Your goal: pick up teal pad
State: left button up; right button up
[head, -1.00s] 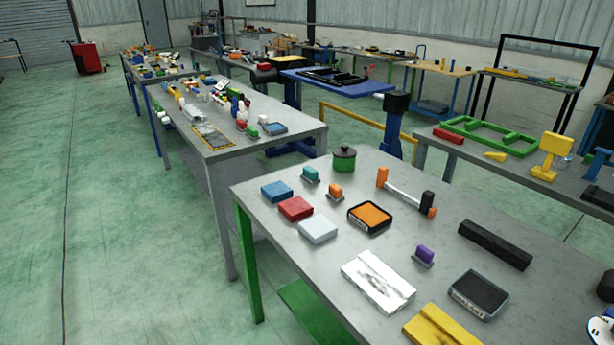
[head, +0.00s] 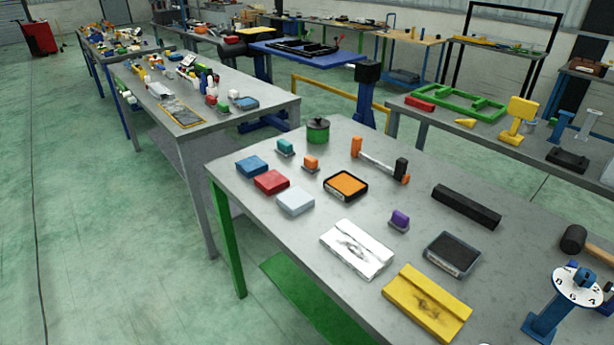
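A small teal block (head: 285,146) stands on a thin grey base near the far left edge of the front table. It is the only teal piece I can make out. An orange block (head: 311,163) of the same kind stands just in front of it to the right. A blue flat block (head: 252,166) lies to its left. A green pot with a black lid (head: 318,131) stands behind it to the right. Neither of my grippers is in view, and nothing touches the teal block.
The grey front table (head: 390,205) also holds a red block (head: 271,181), a pale blue block (head: 295,201), an orange ink pad (head: 346,186), a purple stamp (head: 399,220), a white slab (head: 356,248) and a yellow slab (head: 428,302). Green floor lies open at left.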

aim_at(285, 148)
jog(key=i+j+z, duration=0.2)
jog(key=z, duration=0.3)
jog(key=i+j+z, duration=0.15)
jog(key=j+z, duration=0.3)
jog(key=i+j+z, duration=0.15)
jog(key=z, duration=0.35)
